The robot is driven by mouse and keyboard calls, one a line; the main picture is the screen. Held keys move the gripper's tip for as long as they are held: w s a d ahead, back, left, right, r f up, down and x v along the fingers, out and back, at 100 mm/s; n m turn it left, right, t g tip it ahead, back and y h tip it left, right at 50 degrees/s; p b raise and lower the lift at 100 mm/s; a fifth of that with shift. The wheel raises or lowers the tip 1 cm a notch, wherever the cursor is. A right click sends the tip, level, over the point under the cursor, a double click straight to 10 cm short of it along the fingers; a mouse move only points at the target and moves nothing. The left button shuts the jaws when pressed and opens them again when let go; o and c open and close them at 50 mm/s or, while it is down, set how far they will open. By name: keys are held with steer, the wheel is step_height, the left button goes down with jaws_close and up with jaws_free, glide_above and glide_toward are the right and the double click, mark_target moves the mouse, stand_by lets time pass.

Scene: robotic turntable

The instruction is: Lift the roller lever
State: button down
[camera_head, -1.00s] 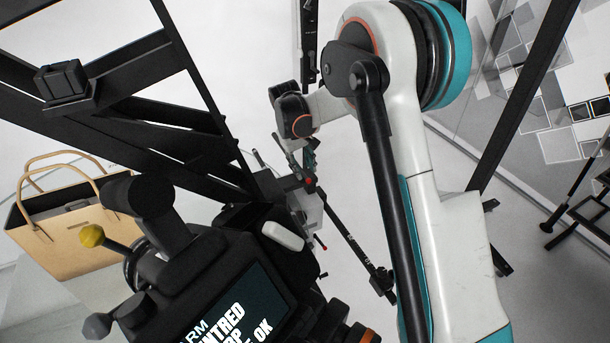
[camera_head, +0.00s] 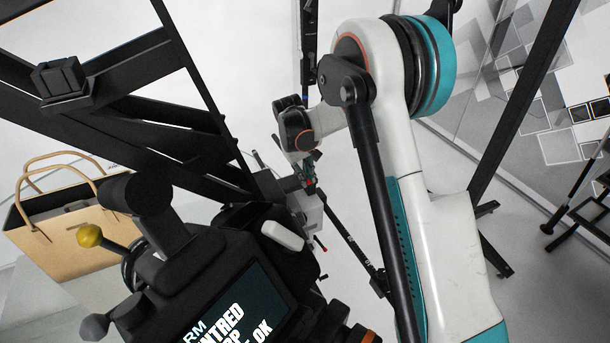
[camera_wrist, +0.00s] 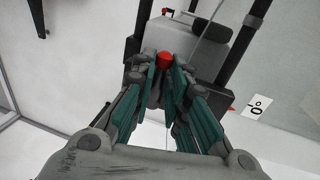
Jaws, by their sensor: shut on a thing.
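My gripper (camera_wrist: 165,78) fills the lower wrist view, its green-sided fingers closed in around a small red knob (camera_wrist: 165,60) at their tips. The knob stands in front of a grey housing (camera_wrist: 190,42) with a black rounded part on top. I take the knob to be the end of the roller lever; the rest of the lever is hidden by the fingers. In the head view my gripper (camera_head: 309,184) is small and partly hidden beside the light grey housing (camera_head: 307,212). A red spot shows at the fingertips there.
A black frame (camera_head: 150,130) stands at the left, close to the housing. A dark console with a lit screen (camera_head: 235,315) is at the lower left, before a paper bag (camera_head: 65,225). A thin dark bar (camera_head: 350,242) runs down right from the housing. Pale floor is open behind.

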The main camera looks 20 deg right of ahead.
steer(key=w+d+n+b, duration=0.1)
steer(key=n, duration=0.3)
steer(key=w+d+n+t+y+b, duration=0.1)
steer(key=n, duration=0.3)
steer(key=w+d+n+b, duration=0.1)
steer(key=n+b, duration=0.1)
steer(key=n, duration=0.3)
steer(key=shift+d+t+y, duration=0.4)
steer(key=shift+w+d+n+y+b, duration=0.1)
steer(key=shift+w+n+y+b, duration=0.2)
steer(key=shift+n, duration=0.6)
steer(key=shift+w+n+b, duration=0.1)
steer(key=shift+w+n, duration=0.25)
steer(key=shift+n, duration=0.55)
steer(key=c, duration=1.7)
jaws_free()
steer(key=shift+o, duration=0.2)
steer(key=shift+r, duration=0.15)
